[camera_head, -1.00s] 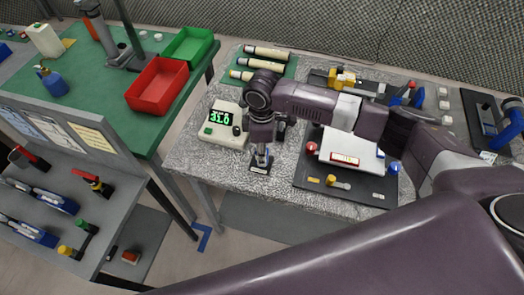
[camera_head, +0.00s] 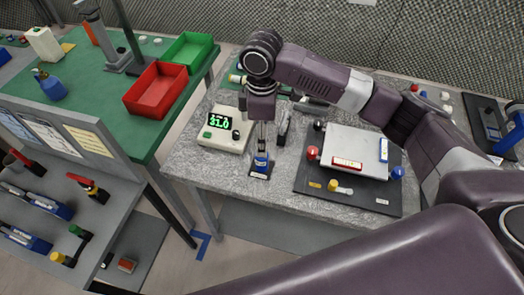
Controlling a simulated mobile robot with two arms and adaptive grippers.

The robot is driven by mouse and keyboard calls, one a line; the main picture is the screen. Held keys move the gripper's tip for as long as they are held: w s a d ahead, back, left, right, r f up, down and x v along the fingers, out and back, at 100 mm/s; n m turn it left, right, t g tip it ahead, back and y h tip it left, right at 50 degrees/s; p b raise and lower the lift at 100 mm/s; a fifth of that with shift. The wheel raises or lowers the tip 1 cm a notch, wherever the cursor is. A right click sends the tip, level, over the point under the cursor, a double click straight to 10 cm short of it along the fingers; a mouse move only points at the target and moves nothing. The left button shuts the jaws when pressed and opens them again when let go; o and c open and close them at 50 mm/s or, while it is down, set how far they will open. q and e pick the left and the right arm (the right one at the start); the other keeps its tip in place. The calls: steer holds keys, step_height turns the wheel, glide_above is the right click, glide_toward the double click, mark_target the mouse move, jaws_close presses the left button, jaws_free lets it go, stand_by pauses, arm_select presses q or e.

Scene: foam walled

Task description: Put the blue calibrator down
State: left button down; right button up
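The blue calibrator (camera_head: 261,162) stands upright near the front edge of the grey speckled table, on a small dark base (camera_head: 260,173) with a pale label. My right gripper (camera_head: 262,128) points down from above, over the calibrator. Its fingers are small and partly merge with the calibrator's narrow upper part, so their opening and any contact are unclear. My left gripper is out of view.
A white meter (camera_head: 222,139) with a green readout stands left of the calibrator. A dark mat (camera_head: 312,180) carrying a white box (camera_head: 350,143) lies to the right. A grey upright item (camera_head: 284,124) stands close behind. The green bench holds a red bin (camera_head: 156,88).

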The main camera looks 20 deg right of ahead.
steer(key=shift+r, duration=1.5)
